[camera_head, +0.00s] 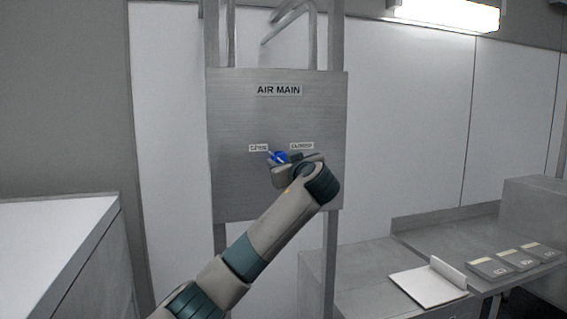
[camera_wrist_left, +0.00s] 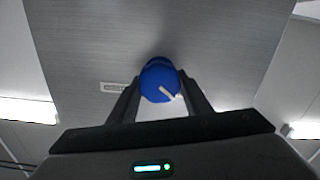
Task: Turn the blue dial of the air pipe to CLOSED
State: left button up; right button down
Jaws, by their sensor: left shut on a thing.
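The blue dial (camera_head: 279,158) sits on the front of the grey AIR MAIN panel (camera_head: 240,190). My left gripper (camera_head: 284,161) is shut on the dial, partly covering it in the head view. In the left wrist view the blue dial (camera_wrist_left: 158,76) lies between the two dark fingers of the left gripper (camera_wrist_left: 160,84). The dial's pale pointer line slants up and left in the head view, toward the OPEN label (camera_head: 258,148). The CLOSED label (camera_head: 302,146) is on the right of the dial. My right gripper is not in view.
Pipes (camera_head: 290,22) run above the panel, and posts stand behind it. A white-topped counter (camera_head: 50,235) is at the left. At the lower right, a grey bench (camera_head: 365,268) holds an open booklet (camera_head: 428,287) and several labelled flat blocks (camera_head: 515,260).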

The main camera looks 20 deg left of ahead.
pick_arm(q)
jog(key=shift+d+f+m+b, duration=0.1)
jog(key=shift+f+m+b, duration=0.25)
jog(key=shift+b, duration=0.45)
jog(key=m+b, duration=0.2)
jog(key=shift+b, duration=0.35)
jog(key=shift+r+m+b, duration=0.1)
jog(key=shift+m+b, duration=0.5)
jog(key=shift+m, duration=0.15)
jog(key=shift+w+d+r+m+b, duration=0.1)
jog(key=shift+m+b, duration=0.3)
jog(key=shift+m, duration=0.5)
jog(key=m+b, duration=0.1)
jog(key=m, duration=0.2)
jog(key=shift+m, duration=0.3)
jog(key=m, duration=0.3)
jog(key=shift+d+m+b, duration=0.1)
jog(key=shift+m+b, duration=0.3)
jog(key=m, duration=0.3)
jog(key=shift+w+m, duration=0.1)
jog(key=shift+m, duration=0.2)
jog(key=shift+f+m, duration=0.2)
jog(key=shift+m, duration=1.3)
